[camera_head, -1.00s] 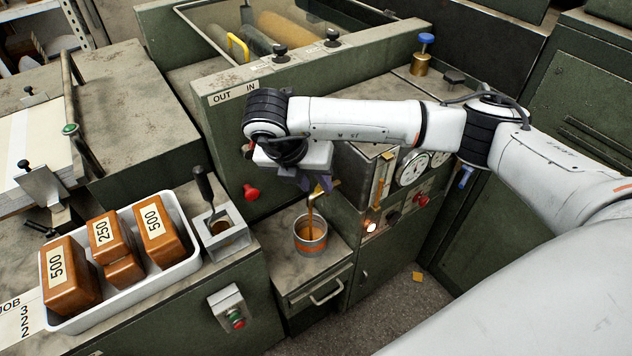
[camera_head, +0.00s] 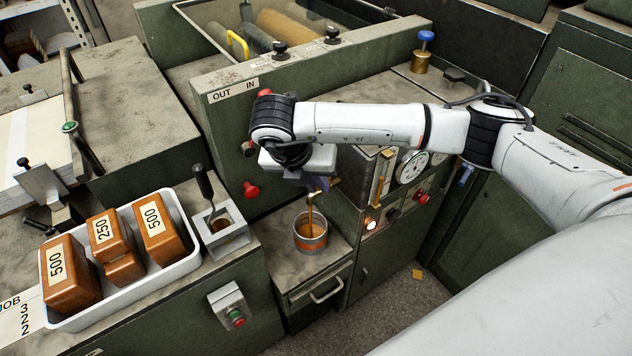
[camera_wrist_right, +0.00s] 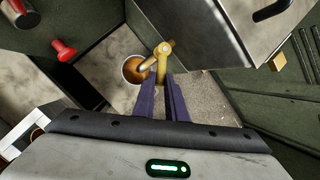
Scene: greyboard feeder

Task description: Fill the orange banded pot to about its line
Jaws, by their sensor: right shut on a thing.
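The orange banded pot (camera_head: 310,238) stands upright on the low bench below the brass tap (camera_wrist_right: 162,50). A brown stream (camera_head: 310,214) falls from the tap into the pot, and brown liquid covers the inside. I cannot tell the level against the line. The pot's open top also shows in the right wrist view (camera_wrist_right: 135,68), partly behind the tap. My right gripper (camera_head: 320,184) is above the pot, its purple fingers (camera_wrist_right: 167,80) shut on the tap's handle. The grip is partly hidden by the wrist in the head view. My left gripper is not in view.
A white tray (camera_head: 130,291) with brown blocks marked 500 and 250 stands at the left. A square grey holder (camera_head: 228,240) with a dark-handled tool is beside it. Gauges (camera_head: 411,168) and a red knob (camera_head: 421,196) are on the panel right of the tap.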

